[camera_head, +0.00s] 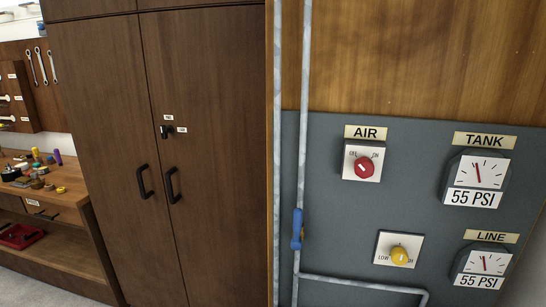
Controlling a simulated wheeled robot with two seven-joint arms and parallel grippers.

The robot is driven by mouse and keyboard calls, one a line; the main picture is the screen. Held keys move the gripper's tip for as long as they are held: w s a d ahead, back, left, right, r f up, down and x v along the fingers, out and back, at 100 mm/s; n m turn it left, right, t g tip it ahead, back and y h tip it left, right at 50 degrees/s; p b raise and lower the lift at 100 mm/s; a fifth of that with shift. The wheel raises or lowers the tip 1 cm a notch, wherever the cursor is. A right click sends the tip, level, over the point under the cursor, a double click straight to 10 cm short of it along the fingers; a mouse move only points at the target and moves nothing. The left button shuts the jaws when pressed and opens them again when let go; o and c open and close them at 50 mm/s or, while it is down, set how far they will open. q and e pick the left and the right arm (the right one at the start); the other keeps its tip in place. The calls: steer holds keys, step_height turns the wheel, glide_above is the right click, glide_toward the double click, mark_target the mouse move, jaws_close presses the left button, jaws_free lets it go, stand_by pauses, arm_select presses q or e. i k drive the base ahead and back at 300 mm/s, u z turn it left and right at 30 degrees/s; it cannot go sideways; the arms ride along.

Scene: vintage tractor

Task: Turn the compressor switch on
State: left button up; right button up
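The red switch knob (364,167) sits on a white plate (349,174) under the "AIR" label (366,132). The plate has OFF at upper left and ON at upper right. The knob seems to point toward the OFF side, but it is small in the view. Nothing covers the switch. Neither of my grippers is in view.
The grey panel (330,220) also carries a yellow knob (399,256), a tank gauge (480,172) and a line gauge (485,265). Pipes (304,100) with a blue valve handle (297,228) run left of the switch. A wooden cabinet (200,80) and workbench (65,185) stand left.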

mark_target(364, 166)
steer(key=k, duration=0.5)
steer(key=u, duration=0.85)
steer(key=i, duration=0.75)
steer(key=z, duration=2.05)
